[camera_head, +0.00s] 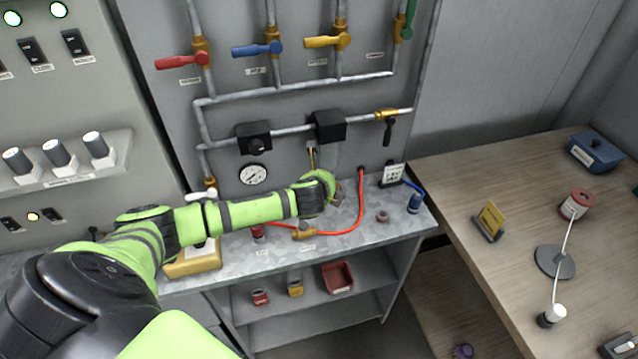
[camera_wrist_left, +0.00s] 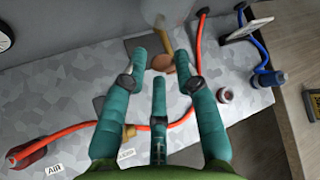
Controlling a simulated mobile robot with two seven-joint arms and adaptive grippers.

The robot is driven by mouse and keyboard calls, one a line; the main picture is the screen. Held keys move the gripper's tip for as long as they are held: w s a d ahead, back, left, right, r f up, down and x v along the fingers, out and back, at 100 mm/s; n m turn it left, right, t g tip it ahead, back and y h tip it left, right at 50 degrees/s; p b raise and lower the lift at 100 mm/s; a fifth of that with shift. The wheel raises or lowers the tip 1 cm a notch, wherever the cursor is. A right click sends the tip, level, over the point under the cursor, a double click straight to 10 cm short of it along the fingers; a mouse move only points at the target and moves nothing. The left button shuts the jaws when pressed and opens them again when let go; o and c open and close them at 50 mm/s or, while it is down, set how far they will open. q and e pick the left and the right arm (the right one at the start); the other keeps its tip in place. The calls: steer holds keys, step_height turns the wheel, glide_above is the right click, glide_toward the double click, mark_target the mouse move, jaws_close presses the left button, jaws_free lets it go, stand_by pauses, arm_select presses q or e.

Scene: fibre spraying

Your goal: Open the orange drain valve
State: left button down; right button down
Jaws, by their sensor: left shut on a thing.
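The orange drain valve (camera_wrist_left: 163,62) shows in the left wrist view as a small copper-orange piece below a short brownish stem. It sits between the fingertips of my left gripper (camera_wrist_left: 160,68), whose teal fingers are closed in around it. In the head view my left arm reaches in from the left, and the left gripper (camera_head: 337,192) is at the wall above the metal bench. The gripper's own hand hides most of the valve there. My right gripper is not in view.
A red hose (camera_head: 361,205) curves over the metal bench (camera_head: 285,250) beside the gripper. A pressure gauge (camera_head: 253,174) and pipes with coloured valve handles are on the wall. A blue fitting (camera_head: 415,203) stands at right. The wooden table (camera_head: 455,180) is farther right.

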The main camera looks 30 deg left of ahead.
arm_select(q)
steer(key=shift+w+d+r+m+g+y, duration=0.45)
steer(key=shift+w+d+m+g+y, duration=0.2)
steer(key=shift+w+g+y, duration=0.25)
steer(key=shift+w+d+r+m+g+y, duration=0.45)
steer(key=shift+w+d+m+g+y, duration=0.2)
steer(key=shift+g, duration=0.35)
steer(key=c, duration=1.3)
jaws_free()
steer(key=shift+o, duration=0.9)
steer(key=v, duration=1.1)
steer(key=shift+d+r, duration=0.2)
steer(key=shift+d, duration=0.2)
